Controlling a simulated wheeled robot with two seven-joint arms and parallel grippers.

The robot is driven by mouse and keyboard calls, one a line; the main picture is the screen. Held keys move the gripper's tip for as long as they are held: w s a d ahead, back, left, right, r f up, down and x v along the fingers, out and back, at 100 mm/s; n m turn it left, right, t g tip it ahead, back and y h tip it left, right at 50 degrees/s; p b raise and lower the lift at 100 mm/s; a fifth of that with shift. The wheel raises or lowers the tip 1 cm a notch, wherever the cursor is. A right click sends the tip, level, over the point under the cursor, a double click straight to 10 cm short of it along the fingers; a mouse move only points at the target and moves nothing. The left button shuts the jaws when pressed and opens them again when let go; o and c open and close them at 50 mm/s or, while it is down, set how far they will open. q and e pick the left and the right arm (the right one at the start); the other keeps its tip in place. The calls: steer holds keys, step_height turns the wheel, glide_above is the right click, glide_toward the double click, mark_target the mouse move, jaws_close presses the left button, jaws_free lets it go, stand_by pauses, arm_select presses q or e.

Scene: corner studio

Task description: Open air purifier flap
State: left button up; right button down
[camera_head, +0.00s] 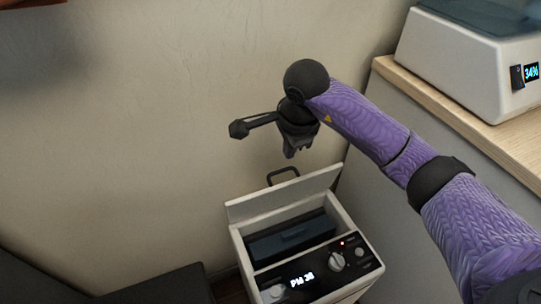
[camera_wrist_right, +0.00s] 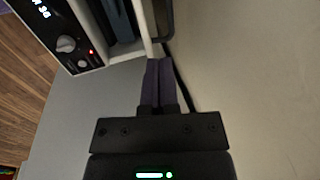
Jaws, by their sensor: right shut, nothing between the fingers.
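The white air purifier (camera_head: 240,247) stands low against the wall in the head view, with a black front panel (camera_head: 318,272) reading "PM 38". Its flap (camera_head: 285,194) is tilted up at the back, leaving the top open with a dark blue-grey insert (camera_head: 290,238) inside. A dark handle (camera_head: 283,172) shows behind the flap's upper edge. My left gripper is not in view.
A wooden-topped counter (camera_head: 470,125) stands at the right, with a white device (camera_head: 475,65) showing "34%" on it. A dark piece of furniture (camera_head: 150,288) is at the lower left. The wall (camera_head: 150,130) is close behind the purifier.

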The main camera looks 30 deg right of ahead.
mark_target(284, 171)
steer(key=b+x, duration=0.5)
steer(key=x, duration=0.3)
steer(key=shift+s+f, duration=0.1)
steer(key=shift+f, duration=0.7)
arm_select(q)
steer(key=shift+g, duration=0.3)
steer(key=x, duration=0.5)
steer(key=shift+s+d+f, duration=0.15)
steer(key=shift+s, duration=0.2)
arm_select(e)
steer(key=shift+w, duration=0.2)
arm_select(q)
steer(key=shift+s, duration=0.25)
arm_select(e)
steer(key=shift+r, duration=0.1)
steer(key=w, duration=0.2)
steer(key=shift+w+d+f+b, duration=0.15)
steer(key=shift+w+f+b, duration=0.05)
steer(key=shift+w+b, duration=0.15)
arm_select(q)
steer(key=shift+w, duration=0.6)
arm_select(e)
steer(key=shift+r, duration=0.1)
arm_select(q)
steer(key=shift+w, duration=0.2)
